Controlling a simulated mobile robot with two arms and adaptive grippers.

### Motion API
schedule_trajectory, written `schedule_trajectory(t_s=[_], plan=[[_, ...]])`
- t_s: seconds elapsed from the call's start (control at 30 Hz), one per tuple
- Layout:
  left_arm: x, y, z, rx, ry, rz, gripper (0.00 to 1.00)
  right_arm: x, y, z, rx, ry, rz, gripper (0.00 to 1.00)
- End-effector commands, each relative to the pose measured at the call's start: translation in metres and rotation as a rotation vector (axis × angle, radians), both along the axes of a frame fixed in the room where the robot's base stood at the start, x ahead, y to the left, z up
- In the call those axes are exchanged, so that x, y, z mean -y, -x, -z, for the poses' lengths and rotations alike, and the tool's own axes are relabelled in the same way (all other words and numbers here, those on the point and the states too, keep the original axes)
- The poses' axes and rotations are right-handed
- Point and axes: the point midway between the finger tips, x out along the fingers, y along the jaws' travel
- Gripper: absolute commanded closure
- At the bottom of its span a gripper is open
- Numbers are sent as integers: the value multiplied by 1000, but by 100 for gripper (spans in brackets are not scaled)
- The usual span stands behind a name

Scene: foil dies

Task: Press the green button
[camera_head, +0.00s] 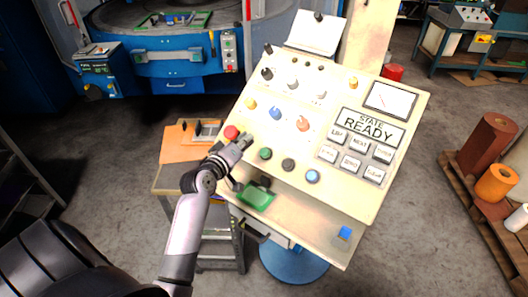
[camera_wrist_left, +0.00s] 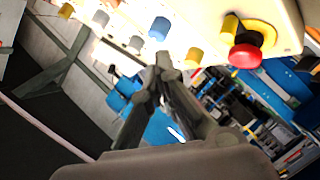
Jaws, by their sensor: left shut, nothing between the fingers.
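The green button (camera_head: 265,153) is a round dark green cap low on the left of the cream control panel (camera_head: 335,103). It is in a row with a black button (camera_head: 288,165) and a blue button (camera_head: 312,176). My left gripper (camera_head: 244,141) is shut and empty, its tips just left of and slightly above the green button in the head view. I cannot tell whether the tips touch the panel. In the left wrist view the shut fingertips (camera_wrist_left: 165,60) show near the panel, and I cannot make out the green button there. My right gripper is not in view.
A red mushroom button (camera_head: 231,132) is beside my left gripper; it also shows in the wrist view (camera_wrist_left: 245,56). Blue (camera_head: 275,113) and orange (camera_head: 302,123) knobs stick out above. A green object (camera_head: 256,197) lies on the ledge below. The screen reads "STATE READY".

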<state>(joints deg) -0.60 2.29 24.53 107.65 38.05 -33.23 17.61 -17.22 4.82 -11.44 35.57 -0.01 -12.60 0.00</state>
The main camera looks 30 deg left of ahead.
Motion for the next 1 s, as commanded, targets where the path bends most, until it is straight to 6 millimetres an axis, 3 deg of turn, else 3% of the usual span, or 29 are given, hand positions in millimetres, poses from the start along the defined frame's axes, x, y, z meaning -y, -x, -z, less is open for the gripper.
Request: schedule_trajectory(t_s=[0.27,0.73,1.0], plan=[[1,-2,5,-2,-1,1,100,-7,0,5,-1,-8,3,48],[3,-36,58,-1,-1,2,100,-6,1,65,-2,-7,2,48],[4,-49,71,-2,-2,3,100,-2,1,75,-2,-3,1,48]])
